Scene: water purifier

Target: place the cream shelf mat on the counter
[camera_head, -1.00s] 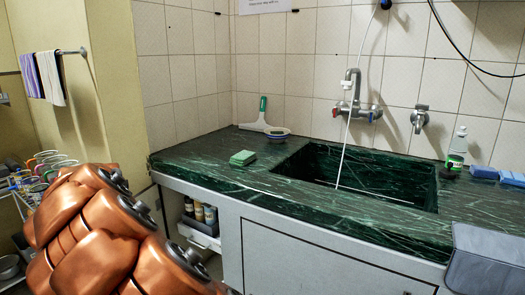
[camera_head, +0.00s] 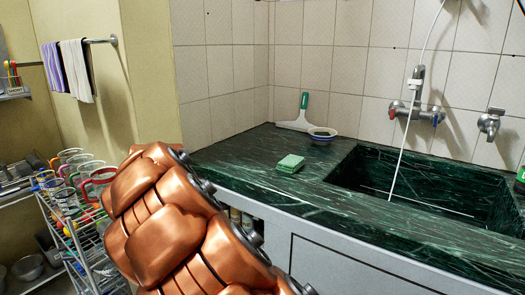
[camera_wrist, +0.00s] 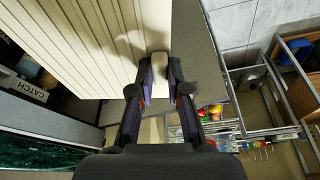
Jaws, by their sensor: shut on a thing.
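The cream shelf mat (camera_wrist: 85,40) is a large, ribbed panel filling the upper left of the wrist view. My gripper (camera_wrist: 160,65) is shut on the mat near its right edge; the exact grip is partly hidden by the fingers. The dark green marbled counter (camera_head: 245,170) runs across the head view, with bare surface left of and in front of the sink. A strip of the counter shows at lower left in the wrist view (camera_wrist: 35,152). The mat and gripper are out of the head view; only my copper-coloured arm shows there.
A wire rack with mugs (camera_head: 80,190) stands at left.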

